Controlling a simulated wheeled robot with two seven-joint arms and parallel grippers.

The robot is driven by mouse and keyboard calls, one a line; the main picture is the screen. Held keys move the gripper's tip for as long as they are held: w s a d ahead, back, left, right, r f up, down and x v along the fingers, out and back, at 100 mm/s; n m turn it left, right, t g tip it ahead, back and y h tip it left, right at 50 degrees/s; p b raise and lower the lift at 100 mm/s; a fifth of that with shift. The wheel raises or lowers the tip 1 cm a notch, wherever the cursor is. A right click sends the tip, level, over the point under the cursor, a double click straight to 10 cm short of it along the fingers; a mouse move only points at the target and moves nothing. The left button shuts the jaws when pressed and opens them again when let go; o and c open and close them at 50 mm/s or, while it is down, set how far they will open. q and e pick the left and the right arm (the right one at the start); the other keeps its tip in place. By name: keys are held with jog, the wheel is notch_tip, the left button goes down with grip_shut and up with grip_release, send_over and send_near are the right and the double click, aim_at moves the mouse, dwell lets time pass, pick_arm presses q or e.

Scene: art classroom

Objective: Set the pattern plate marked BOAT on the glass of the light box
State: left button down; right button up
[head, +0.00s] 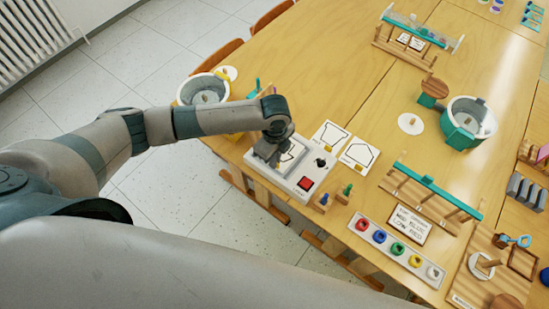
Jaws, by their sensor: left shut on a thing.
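The light box (289,187) is a pale grey box with a red switch and a black knob, at the near left edge of the wooden table. My left gripper (270,154) is over its glass, shut on a white pattern plate (290,157) with a dark outline. The gripper hides part of this plate and most of the glass. I cannot tell whether the plate touches the glass, and its marking is too small to read. Two other white plates, one with a tapered outline (330,137) and one with a house-like outline (359,154), lie behind and right of the box. My right gripper is not in view.
A white tub (204,89) stands behind my left wrist. Small pegs (347,190) stand right of the box. A tray of coloured pots (397,249) and a wooden rack (430,195) are further right. The table's middle (320,70) is clear.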

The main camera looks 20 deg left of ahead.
pick_arm(q)
jog(key=shift+f, duration=0.6)
dwell(0.7)
dwell(0.4)
jog(key=c, duration=1.9)
grip_release()
jog(key=shift+o, duration=0.2)
jog(key=shift+r, duration=0.45)
notch_tip(320, 180, up, 17)
jog(key=b, duration=0.4)
jog(key=shift+f+b, duration=0.2)
jog(key=shift+b, duration=0.15)
jog(key=shift+f, duration=0.1)
